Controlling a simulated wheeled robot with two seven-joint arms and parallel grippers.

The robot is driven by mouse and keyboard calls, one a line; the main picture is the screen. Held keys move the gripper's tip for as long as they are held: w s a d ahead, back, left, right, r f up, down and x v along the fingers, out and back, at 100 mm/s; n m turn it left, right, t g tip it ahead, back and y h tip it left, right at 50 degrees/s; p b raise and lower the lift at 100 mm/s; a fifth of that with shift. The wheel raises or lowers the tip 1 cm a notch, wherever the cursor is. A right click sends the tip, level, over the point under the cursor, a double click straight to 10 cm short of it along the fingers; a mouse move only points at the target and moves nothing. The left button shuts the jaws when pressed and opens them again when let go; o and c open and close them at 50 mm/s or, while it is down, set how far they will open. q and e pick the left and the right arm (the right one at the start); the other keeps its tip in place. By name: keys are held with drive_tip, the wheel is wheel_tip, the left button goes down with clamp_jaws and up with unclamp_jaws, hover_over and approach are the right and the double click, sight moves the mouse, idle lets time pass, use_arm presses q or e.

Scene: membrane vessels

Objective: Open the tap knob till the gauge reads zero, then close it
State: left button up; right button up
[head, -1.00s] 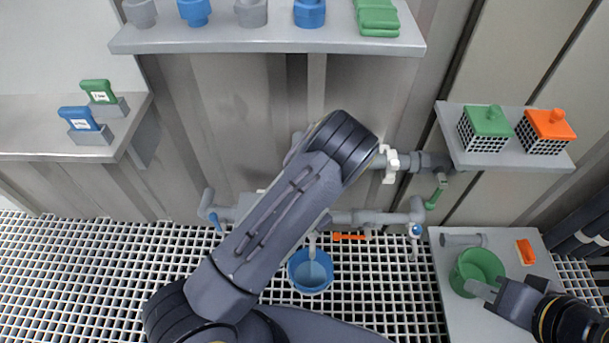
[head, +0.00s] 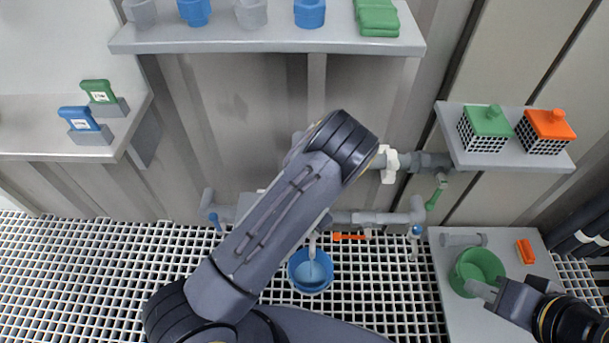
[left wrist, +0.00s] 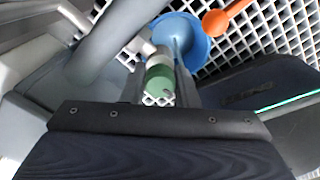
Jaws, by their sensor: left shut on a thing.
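In the left wrist view my left gripper (left wrist: 162,92) is shut on a small green and white piece (left wrist: 158,77), which looks like the tap knob. In the head view that gripper and the knob are hidden behind my left arm. A blue bucket (head: 311,283) with pale blue liquid in it stands on the grating, below a short spout (head: 312,242). It also shows beyond the fingers in the left wrist view (left wrist: 187,30). I cannot make out a gauge or its reading. My right gripper (head: 482,291) is at the green bucket (head: 470,262); its jaw state is unclear.
Grey pipes (head: 385,217) run along the wall, with an orange lever (head: 349,237), a green handle (head: 435,198) and a white fitting (head: 389,166). A shelf (head: 270,45) holds fittings. Green and orange caged boxes (head: 546,130) sit on the right shelf. Open grating (head: 385,290) lies between the buckets.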

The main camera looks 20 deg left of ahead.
use_arm(q)
drive_tip(key=m, duration=1)
drive_tip(key=shift+m+b, duration=0.3)
drive_tip(key=shift+b, duration=0.05)
drive_tip(key=m, duration=0.5)
drive_tip(key=shift+b, duration=0.35)
drive_tip(key=m, duration=0.5)
drive_tip(key=shift+m+b, duration=0.3)
drive_tip(key=shift+b, duration=0.05)
drive_tip(key=o, duration=1)
drive_tip(key=shift+c, duration=0.2)
